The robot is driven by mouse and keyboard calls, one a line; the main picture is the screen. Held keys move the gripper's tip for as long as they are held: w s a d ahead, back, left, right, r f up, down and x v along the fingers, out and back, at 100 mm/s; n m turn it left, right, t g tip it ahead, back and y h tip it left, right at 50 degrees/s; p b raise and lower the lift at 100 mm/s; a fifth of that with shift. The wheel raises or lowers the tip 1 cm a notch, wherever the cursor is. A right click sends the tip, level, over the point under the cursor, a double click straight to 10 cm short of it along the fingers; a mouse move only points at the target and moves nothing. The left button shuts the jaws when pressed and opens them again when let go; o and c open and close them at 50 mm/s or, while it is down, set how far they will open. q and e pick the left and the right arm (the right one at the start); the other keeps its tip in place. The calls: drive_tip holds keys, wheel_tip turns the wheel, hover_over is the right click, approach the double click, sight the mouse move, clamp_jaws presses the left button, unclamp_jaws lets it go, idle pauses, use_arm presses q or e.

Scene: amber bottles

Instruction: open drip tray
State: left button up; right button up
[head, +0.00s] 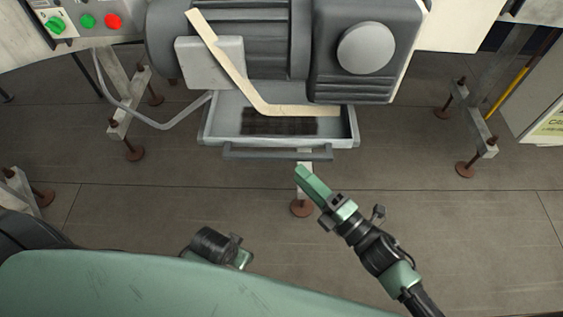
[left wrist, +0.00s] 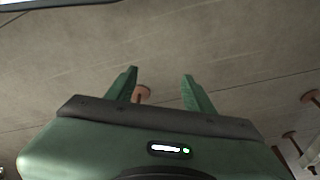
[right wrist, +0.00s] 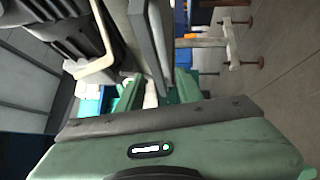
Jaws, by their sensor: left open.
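The drip tray (head: 346,128) is a shallow grey metal tray under the grey motor unit in the head view. Its front part sticks out and shows a dark patch inside. A grey bar handle (head: 250,153) runs along its front. My right gripper (head: 308,182) is just in front of the handle's right part. In the right wrist view its green fingers (right wrist: 158,92) stand apart, with a grey bar (right wrist: 150,45) reaching down toward the gap; contact cannot be told. My left gripper (left wrist: 158,88) is open and empty over floor, mostly hidden in the head view.
The motor unit (head: 365,85) overhangs the tray, with a bent cream strip (head: 235,75) in front. Metal legs with rusty feet stand at left (head: 134,152) and right (head: 466,168). A grey hose (head: 150,123) runs left of the tray. Floor in front is mostly clear.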

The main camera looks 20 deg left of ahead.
sight(277, 154)
drive_tip(key=shift+n+g+y, duration=0.3)
drive_tip(key=shift+n, duration=0.1)
drive_tip(key=x, duration=0.8)
drive_tip(key=shift+s+a+r, duration=0.2)
drive_tip(key=shift+a, duration=0.15)
use_arm(q)
drive_tip(key=shift+w+a+r, duration=0.2)
drive_tip(key=shift+r, duration=0.55)
use_arm(e)
clamp_jaws()
